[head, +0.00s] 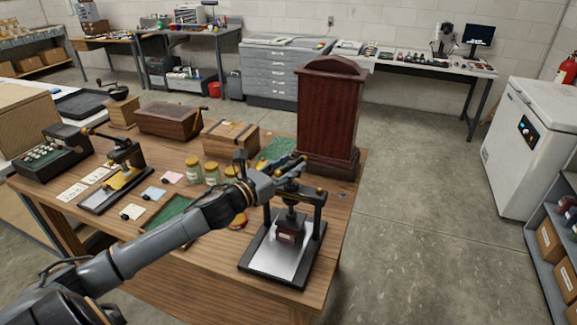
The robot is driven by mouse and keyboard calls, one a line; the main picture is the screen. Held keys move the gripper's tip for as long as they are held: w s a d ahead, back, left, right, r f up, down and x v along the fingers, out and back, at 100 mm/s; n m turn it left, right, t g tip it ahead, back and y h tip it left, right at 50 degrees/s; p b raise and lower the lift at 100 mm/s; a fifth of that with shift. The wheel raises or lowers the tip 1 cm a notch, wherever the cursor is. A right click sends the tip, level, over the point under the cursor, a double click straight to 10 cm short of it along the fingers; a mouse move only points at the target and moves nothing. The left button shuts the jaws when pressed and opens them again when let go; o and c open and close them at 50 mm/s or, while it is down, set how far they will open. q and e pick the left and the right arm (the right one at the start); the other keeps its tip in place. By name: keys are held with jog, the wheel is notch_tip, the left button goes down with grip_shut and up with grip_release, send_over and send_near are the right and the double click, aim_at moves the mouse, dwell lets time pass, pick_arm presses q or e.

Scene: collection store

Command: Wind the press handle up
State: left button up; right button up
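The small press (317,228) stands on the front right part of the wooden table. It has a grey metal bed (268,258), dark uprights and a dark reddish block (290,233) under its central screw. My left gripper (290,168) is at the top of this press, right by its crossbar. The gripper and wrist cover most of the press handle, so I cannot tell whether the fingers touch it or are closed. My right gripper is not in view. A second press-like device (118,172) with a brass-tipped bar stands at the table's left.
A tall dark red wooden cabinet (329,115) stands close behind the press. Several jars (211,172), wooden boxes (170,121), cards and a green mat (170,213) lie on the table (175,252). Open floor (420,220) lies to the right, before a white chest freezer (530,150).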

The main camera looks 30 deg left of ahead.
pick_arm(q)
grip_shut()
